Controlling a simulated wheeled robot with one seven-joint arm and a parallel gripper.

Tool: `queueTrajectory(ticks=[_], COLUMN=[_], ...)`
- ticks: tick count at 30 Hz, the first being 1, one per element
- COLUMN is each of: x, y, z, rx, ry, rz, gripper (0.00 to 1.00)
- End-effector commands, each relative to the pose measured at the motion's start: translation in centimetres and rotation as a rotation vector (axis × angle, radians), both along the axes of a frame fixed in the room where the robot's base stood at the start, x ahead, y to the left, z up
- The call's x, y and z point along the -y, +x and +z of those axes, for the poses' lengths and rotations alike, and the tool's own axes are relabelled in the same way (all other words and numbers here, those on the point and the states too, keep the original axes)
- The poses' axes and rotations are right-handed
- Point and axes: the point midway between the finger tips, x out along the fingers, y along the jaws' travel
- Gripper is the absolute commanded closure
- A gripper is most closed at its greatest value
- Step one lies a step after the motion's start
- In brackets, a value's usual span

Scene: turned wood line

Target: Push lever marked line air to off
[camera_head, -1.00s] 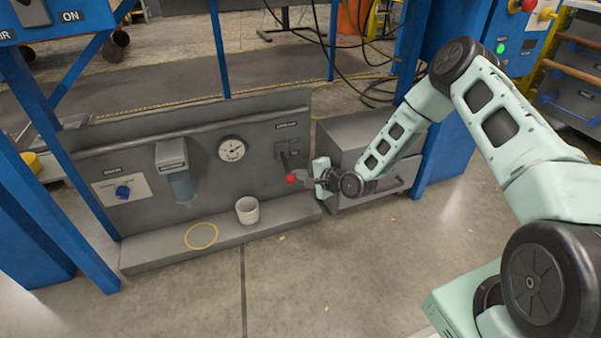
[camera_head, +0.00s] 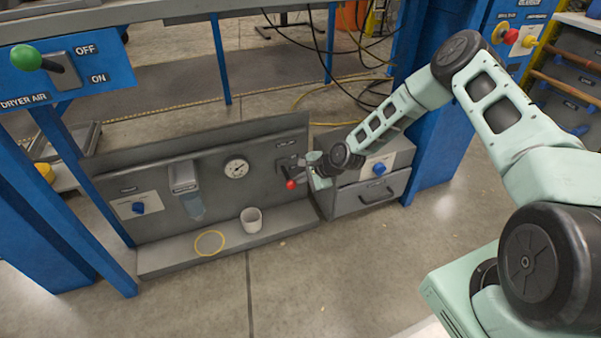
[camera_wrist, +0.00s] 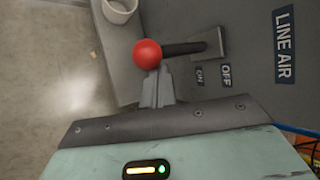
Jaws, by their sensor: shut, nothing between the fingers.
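The line air lever has a red ball knob (camera_wrist: 148,53) on a black shaft, set in a grey mount (camera_wrist: 208,43) under the LINE AIR label (camera_wrist: 284,45). The shaft hangs downward on the panel, toward the ON mark (camera_wrist: 200,76); the OFF mark (camera_wrist: 226,75) is above it. The red knob also shows in the head view (camera_head: 291,185). My gripper (camera_wrist: 157,84) is shut and empty, its tips right beside the knob; I cannot tell if they touch. In the head view my gripper (camera_head: 305,172) is on the knob's right.
A grey drawer box (camera_head: 375,190) is beside my arm. A green-knobbed DRYER AIR lever (camera_head: 27,58) is at upper left.

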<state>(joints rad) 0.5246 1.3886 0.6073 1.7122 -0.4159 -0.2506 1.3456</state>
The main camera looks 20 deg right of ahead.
Motion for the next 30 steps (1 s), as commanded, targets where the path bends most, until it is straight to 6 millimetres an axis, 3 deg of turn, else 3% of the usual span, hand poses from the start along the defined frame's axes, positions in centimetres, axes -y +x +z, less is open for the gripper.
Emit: queueTrajectory(ticks=[1,13,21,30], x=[-0.2,-0.3,-0.3,-0.3], y=[0.1,0.8,0.7,0.7], z=[1.4,3.6,3.2,4.5], rx=[-0.043,-0.349,-0.353,-0.353], ry=[0.001,-0.001,0.002,0.001], rz=[0.002,0.006,0.005,0.005], gripper=[1.00,1.00,1.00,1.00])
